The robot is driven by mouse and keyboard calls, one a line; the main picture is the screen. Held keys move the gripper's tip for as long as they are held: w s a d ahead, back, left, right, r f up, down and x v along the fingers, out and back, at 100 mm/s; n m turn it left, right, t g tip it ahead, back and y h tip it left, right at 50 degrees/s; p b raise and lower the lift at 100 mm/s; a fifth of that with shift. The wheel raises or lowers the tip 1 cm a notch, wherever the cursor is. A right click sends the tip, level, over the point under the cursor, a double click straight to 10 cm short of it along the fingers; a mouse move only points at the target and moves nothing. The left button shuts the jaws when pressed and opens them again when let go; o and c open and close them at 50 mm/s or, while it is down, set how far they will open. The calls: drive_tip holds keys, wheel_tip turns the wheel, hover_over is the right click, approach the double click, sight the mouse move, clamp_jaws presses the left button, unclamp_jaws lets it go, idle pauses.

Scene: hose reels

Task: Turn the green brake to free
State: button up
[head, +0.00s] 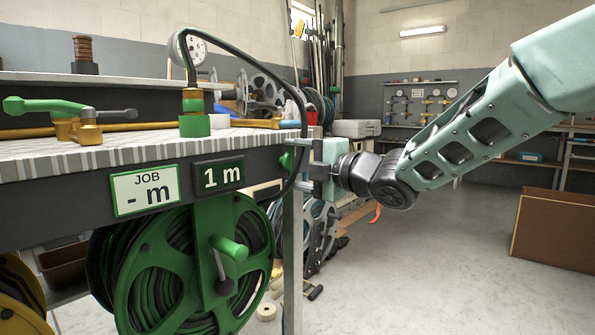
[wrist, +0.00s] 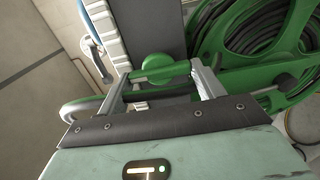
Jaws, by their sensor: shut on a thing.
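The green brake (head: 287,161) is on the end of the bench, at its right corner in the head view, partly hidden by the black hose and my gripper. In the wrist view the green brake (wrist: 160,73) shows as a bar with a round green part behind it. My gripper (head: 304,158) reaches in from the right, and its fingers hold the two ends of the bar in the wrist view. No free mark can be read. The green reel (head: 135,285) with dark hose and a green crank handle hangs below the bench.
A black hose (head: 250,50) arches from a green fitting (head: 194,125) down past the brake. Signs read "JOB - m" and "1 m". The floor at right is open before a brown box (head: 555,230).

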drive_tip(key=shift+f, duration=0.1)
idle(0.3)
drive_tip(key=o, duration=1)
drive_tip(key=p+v, duration=0.3)
drive_tip(key=v, duration=1.4)
drive_tip(key=shift+s+d, duration=0.2)
